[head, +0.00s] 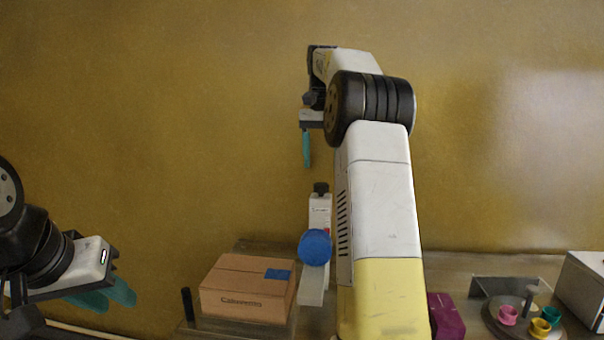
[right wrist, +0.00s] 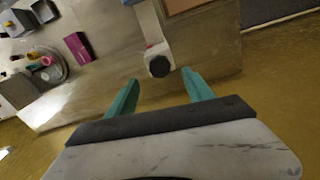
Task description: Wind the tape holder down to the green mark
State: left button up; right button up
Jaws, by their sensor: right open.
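The tape holder looks to be the white upright unit (head: 320,215) with a black knob (head: 321,188) on top and a blue round disc (head: 315,247) on its front. I cannot make out a green mark. My right gripper (head: 306,150) hangs above the knob, fingers pointing down, apart from it. In the right wrist view, the black knob (right wrist: 158,66) appears between the open, empty teal fingertips (right wrist: 160,76), some way below them. My left gripper (head: 105,298) is low at the left, away from the unit; its teal fingers overlap in view, so its opening is unclear.
A cardboard box (head: 245,290) stands left of the unit, with a dark upright cylinder (head: 188,304) beside it. A magenta block (head: 445,316) and a round tray (head: 497,318) with small coloured cups are at right. My right arm hides part of the bench.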

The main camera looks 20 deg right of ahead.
jog(key=shift+r, duration=0.95)
